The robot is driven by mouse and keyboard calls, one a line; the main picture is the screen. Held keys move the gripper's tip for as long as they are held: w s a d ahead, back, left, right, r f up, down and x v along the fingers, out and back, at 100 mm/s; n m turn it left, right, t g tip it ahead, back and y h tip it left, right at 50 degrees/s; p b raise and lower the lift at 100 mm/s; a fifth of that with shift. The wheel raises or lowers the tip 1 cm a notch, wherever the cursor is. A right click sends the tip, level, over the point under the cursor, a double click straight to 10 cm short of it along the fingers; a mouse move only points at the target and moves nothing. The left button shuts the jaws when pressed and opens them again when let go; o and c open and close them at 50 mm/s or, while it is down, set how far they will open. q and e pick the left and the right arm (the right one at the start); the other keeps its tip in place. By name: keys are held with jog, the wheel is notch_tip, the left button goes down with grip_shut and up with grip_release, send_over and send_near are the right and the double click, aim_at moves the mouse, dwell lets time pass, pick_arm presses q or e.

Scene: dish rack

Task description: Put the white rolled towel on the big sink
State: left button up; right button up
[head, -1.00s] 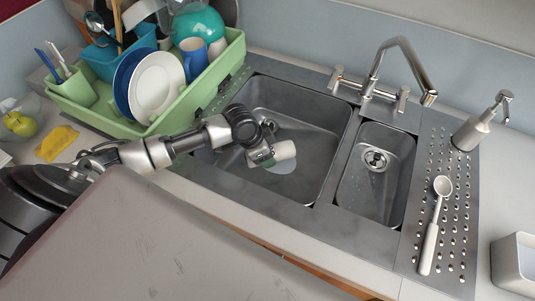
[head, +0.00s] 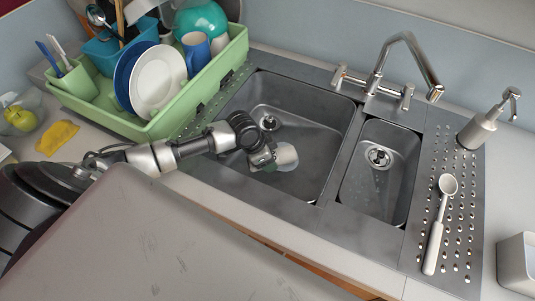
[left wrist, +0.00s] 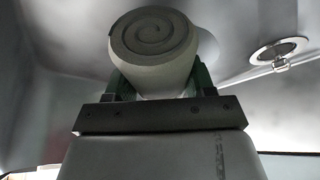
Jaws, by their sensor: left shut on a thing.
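The white rolled towel (left wrist: 153,45) is between the fingers of my left gripper (left wrist: 155,85) in the left wrist view, its spiral end facing the camera. My left gripper is shut on it. In the head view my left gripper (head: 264,158) reaches down inside the big sink (head: 310,118), the larger left basin. A pale rounded shape shows just beyond the fingers there; I cannot tell how much of it is towel. Whether the towel touches the basin floor is not clear. My right gripper is not in view.
A green dish rack (head: 165,122) with plates and cups stands left of the sink. A small basin (head: 375,190), a faucet (head: 410,60), a soap dispenser (head: 480,128) and a white spoon (head: 437,225) are to the right. The big basin has free floor right of my gripper.

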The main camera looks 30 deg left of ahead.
pick_arm(q)
jog(key=shift+f, duration=0.45)
jog(key=shift+f, duration=0.1)
jog(key=shift+f+b, duration=0.4)
jog(key=shift+f, duration=0.3)
jog(key=shift+f, duration=0.2)
jog(key=o, duration=1.1)
jog(key=shift+c, duration=0.2)
jog(key=v, duration=1)
jog(key=shift+s+a+r, duration=0.1)
jog(key=shift+s+r, duration=0.05)
jog(key=shift+r, duration=0.25)
